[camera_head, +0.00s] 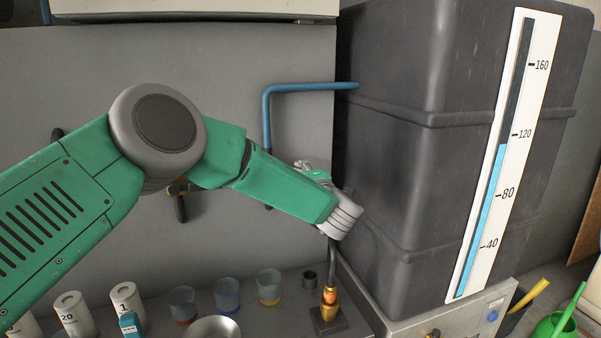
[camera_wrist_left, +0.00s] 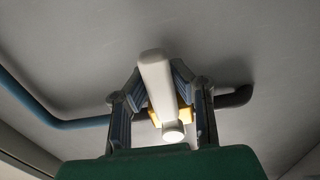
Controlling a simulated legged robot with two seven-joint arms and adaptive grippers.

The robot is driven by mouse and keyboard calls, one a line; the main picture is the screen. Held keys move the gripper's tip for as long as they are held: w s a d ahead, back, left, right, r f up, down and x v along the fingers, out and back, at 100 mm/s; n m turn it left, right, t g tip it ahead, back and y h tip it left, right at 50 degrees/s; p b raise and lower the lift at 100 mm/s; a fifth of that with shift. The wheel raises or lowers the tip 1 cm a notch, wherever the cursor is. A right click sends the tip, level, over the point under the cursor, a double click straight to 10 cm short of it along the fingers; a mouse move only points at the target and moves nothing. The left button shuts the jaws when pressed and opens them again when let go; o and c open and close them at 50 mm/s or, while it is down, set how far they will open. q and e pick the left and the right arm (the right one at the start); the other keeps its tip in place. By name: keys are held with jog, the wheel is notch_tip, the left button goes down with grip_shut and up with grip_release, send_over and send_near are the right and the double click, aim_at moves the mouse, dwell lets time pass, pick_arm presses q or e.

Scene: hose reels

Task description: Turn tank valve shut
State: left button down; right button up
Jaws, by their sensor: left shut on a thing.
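The dark grey tank (camera_head: 395,165) stands at the right of the head view. Its gauge (camera_head: 502,160) shows a blue column reaching just under 120. A blue pipe (camera_head: 310,88) runs from the tank and down behind my left arm. The valve shows in the left wrist view as a pale handle (camera_wrist_left: 153,72) with a yellow part (camera_wrist_left: 184,118) beside it. My left gripper (camera_wrist_left: 158,82) is shut on this handle, with a finger on each side. In the head view my own wrist mostly hides the valve and fingers. My right gripper is in neither view.
Cups with coloured bases (camera_head: 228,294), a metal bowl (camera_head: 212,328) and white numbered cylinders (camera_head: 127,302) stand on the bench below my arm. A brass fitting with a dark bent pipe (camera_head: 329,307) stands near the tank. A green watering can (camera_head: 556,324) is at the lower right.

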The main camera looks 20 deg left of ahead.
pick_arm(q)
jog(key=shift+d+f, duration=0.2)
jog(key=shift+f, duration=0.2)
jog(key=c, duration=1.5)
grip_release()
jog(key=shift+c, duration=0.2)
jog(key=shift+o, duration=0.9)
jog(key=shift+d+r, duration=0.1)
jog(key=shift+r, duration=0.05)
jog(key=v, duration=1.2)
jog(key=shift+w, duration=0.1)
